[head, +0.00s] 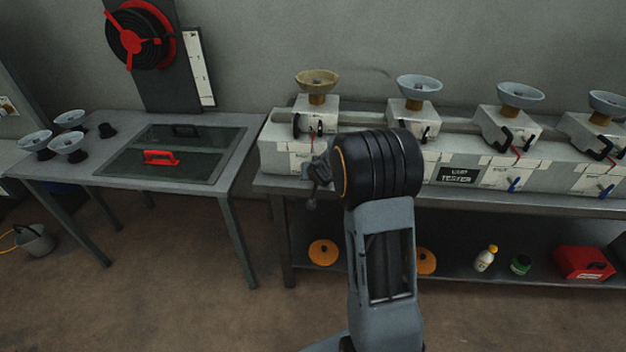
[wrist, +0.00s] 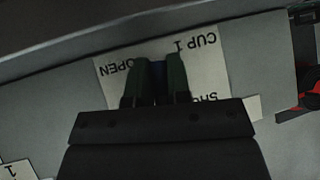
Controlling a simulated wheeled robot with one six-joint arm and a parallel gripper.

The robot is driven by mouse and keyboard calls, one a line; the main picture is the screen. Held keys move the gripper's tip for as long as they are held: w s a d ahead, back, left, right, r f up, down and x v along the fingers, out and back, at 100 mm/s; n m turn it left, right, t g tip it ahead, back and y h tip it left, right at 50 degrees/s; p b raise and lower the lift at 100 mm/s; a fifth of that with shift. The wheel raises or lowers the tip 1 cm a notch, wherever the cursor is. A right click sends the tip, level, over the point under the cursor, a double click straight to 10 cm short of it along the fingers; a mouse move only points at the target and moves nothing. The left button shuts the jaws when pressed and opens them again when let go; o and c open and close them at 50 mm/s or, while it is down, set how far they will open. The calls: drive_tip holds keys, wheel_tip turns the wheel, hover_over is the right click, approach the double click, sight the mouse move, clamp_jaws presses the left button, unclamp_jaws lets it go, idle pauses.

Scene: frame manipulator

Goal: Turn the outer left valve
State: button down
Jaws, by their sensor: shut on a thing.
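The outer left valve is on the leftmost test station (head: 287,158), under the first cup. In the wrist view my gripper (wrist: 157,78) has its two green-dark fingers close around a dark bluish piece, the valve handle (wrist: 159,67). The handle stands against a white label (wrist: 205,50) reading "OPEN", "CUP 1" and a partly hidden "SH...", all upside down. My gripper covers the rest of the label and most of the handle. In the head view my gripper (head: 316,178) is at the front of this station, and the handle is hidden there.
Other stations to the right have blue valve handles (head: 515,184) and grey cups (head: 419,87). A tan cup (head: 317,80) sits on the leftmost station. The bench's lower shelf holds orange discs (head: 323,252), bottles and a red box (head: 583,262). A separate table (head: 70,160) stands left.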

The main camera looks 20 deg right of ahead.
drive_tip(key=b, duration=0.3)
drive_tip(key=shift+f+n+h, duration=0.2)
drive_tip(key=shift+n+h, duration=0.1)
drive_tip(key=shift+h, duration=0.1)
drive_tip(key=shift+r+g+b, duration=0.25)
drive_tip(key=shift+g+b, duration=0.05)
drive_tip(key=shift+b, duration=0.2)
drive_tip(key=c, duration=1.1)
unclamp_jaws()
drive_tip(key=p+v, duration=0.1)
drive_tip(key=v, duration=1.2)
drive_tip(key=shift+s+a+r, duration=0.25)
